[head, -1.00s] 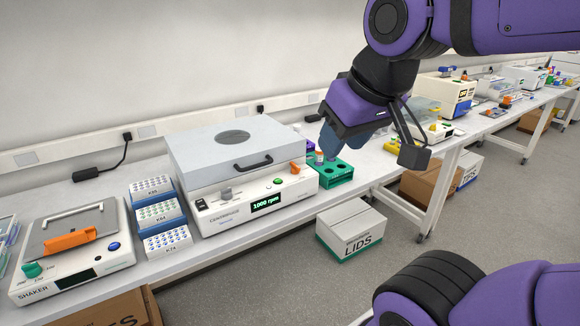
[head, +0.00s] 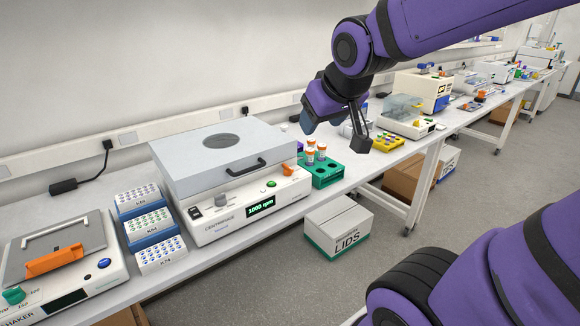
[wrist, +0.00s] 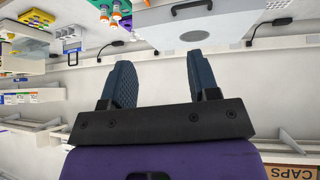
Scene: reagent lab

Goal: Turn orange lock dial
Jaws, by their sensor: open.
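The orange lock dial (head: 288,169) is a small orange knob at the right end of the front panel of the grey-lidded centrifuge (head: 205,217). The lid is down, and the display reads 1000 rpm. My gripper (head: 307,124) hangs in the air above and behind the dial's side of the centrifuge, clear of it. In the wrist view my gripper (wrist: 160,75) has its two blue fingers spread with nothing between them. The wrist view is upside down, with the centrifuge lid (wrist: 205,28) and its handle at the top; I cannot make out the dial there.
A green rack (head: 327,178) with orange-capped tubes stands right of the centrifuge. Blue sample racks (head: 150,223) and a shaker (head: 65,290) with an orange clamp stand to its left. A yellow rack (head: 388,142) is further right. A LIDS box (head: 338,226) is on the floor.

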